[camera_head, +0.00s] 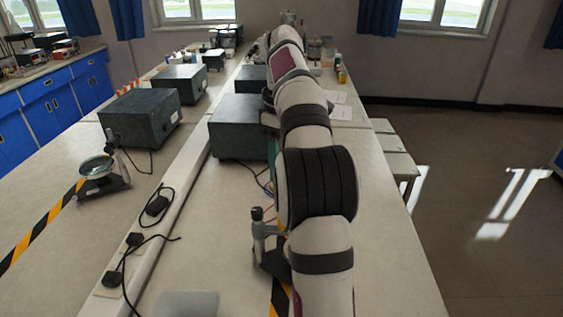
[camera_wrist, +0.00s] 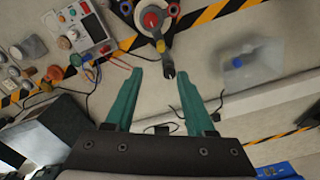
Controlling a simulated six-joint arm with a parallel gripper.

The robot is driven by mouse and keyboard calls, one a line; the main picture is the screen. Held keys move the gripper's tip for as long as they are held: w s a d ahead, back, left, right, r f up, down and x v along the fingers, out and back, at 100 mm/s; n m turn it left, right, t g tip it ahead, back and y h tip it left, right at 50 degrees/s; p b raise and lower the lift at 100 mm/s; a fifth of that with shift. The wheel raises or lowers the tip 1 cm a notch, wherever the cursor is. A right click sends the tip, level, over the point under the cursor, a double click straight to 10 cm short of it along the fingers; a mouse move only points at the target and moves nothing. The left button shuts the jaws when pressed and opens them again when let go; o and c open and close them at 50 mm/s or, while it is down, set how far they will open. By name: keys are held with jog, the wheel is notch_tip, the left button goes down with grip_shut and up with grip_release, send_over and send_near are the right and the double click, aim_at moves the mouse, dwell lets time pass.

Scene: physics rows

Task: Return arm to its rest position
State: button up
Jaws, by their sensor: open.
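My arm (camera_head: 305,180) stretches away along the right side of the long bench in the head view and bends back toward the near end. In the wrist view my gripper (camera_wrist: 158,76) has two teal fingers spread apart with nothing held between them. A dark two-pronged tip with a yellow part (camera_wrist: 167,68) shows just beyond the gap between the fingers; I cannot tell its distance. In the head view the gripper is mostly hidden behind my arm.
In the wrist view, a red-knobbed device (camera_wrist: 152,19), a meter box (camera_wrist: 83,30) with wires and a clear container (camera_wrist: 246,62) lie around the gripper. In the head view, dark boxes (camera_head: 140,118) and a magnifier stand (camera_head: 103,182) are on the bench (camera_head: 60,240).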

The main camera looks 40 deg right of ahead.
dwell(0.4)
jog(key=s+a+m, duration=0.1)
jog(key=s+a, duration=0.2)
jog(key=a, duration=0.5)
jog(key=s+a+m, duration=0.2)
jog(key=a, duration=0.5)
jog(key=s+a+f+m, duration=0.2)
jog(key=s+a+f, duration=0.1)
jog(key=s+a, duration=0.2)
jog(key=s+a+f+m+y, duration=0.1)
jog(key=s+a+f, duration=0.3)
jog(key=s, duration=0.4)
jog(key=s+a+f+m, duration=0.3)
jog(key=s+a+f, duration=0.1)
jog(key=s+a, duration=0.2)
jog(key=shift+s+f+y, duration=0.25)
jog(key=shift+s+y, duration=0.05)
jog(key=shift+y, duration=0.1)
jog(key=shift+d, duration=0.1)
